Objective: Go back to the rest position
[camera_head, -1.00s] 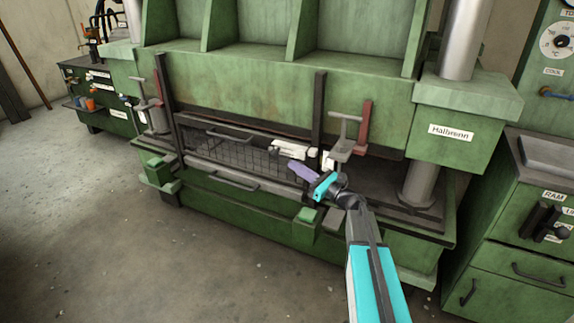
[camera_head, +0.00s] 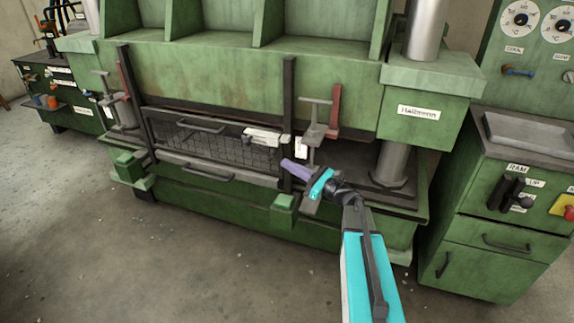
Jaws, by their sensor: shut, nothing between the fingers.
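My gripper (camera_head: 292,168) is at the end of my cyan and dark arm, in front of the right part of the green press (camera_head: 240,72). Its purple tip is shut and empty, and it points up and to the left. It is close in front of the right dark upright of the press, near the right end of the mesh guard (camera_head: 215,145). I cannot tell whether it touches anything.
A white latch block (camera_head: 263,137) is on the guard's upper right. A grey clamp (camera_head: 316,128) stands beside a red bar. A control cabinet (camera_head: 500,240) stands at right, a bench (camera_head: 62,95) at far left. The front floor is open.

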